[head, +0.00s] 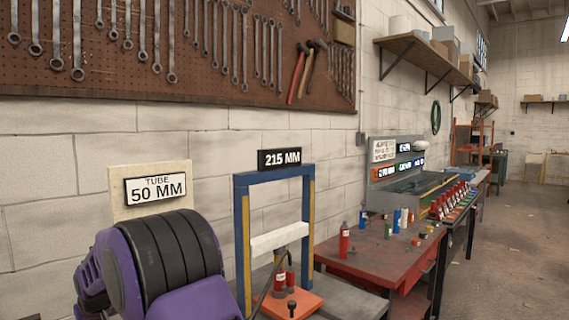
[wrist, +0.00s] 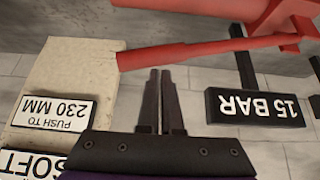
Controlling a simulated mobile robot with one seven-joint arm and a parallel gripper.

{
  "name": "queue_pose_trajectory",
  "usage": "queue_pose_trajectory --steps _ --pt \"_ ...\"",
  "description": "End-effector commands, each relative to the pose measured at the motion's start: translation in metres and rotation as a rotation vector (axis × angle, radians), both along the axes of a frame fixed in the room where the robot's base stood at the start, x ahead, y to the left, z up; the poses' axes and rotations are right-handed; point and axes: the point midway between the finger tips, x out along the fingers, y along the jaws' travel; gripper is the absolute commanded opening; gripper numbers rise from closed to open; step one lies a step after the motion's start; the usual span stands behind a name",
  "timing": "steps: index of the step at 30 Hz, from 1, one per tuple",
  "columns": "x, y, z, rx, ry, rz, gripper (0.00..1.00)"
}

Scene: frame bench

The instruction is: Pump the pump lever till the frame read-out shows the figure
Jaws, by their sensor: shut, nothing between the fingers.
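The frame read-out (head: 280,158) in the head view says 215 MM. It sits on top of a blue and yellow frame (head: 243,240) with a white crossbar (head: 279,238) and a red jack (head: 280,282) below. In the wrist view, upside down, a board (wrist: 70,70) carries the figure sign (wrist: 52,111), PUSH TO 230 MM. A red bar, apparently the pump lever (wrist: 190,50), crosses just beyond the tips of my gripper (wrist: 160,72). My gripper is shut and empty. I cannot tell whether it touches the bar. In the head view the lever does not show clearly.
A gauge sign (wrist: 258,106) says 15 BAR, and part of a SOFT sign (wrist: 30,163) shows. In the head view a TUBE 50 MM sign (head: 155,189) stands behind my purple arm. A red bench (head: 375,268) with bottles stands to the right. The floor at far right is clear.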

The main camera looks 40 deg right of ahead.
Motion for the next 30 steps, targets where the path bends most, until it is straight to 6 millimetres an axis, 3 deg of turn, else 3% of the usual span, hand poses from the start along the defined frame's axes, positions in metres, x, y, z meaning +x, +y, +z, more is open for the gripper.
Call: queue_pose_trajectory --steps 1,18,23,30 --pt "-0.001 0.001 -0.013 0.000 0.006 0.001 0.00" --pt "-0.001 0.002 -0.075 0.001 0.008 0.003 0.00" --pt "-0.001 0.002 -0.068 0.001 0.006 0.003 0.00" --pt "-0.001 0.001 -0.037 0.001 0.006 0.003 0.00"
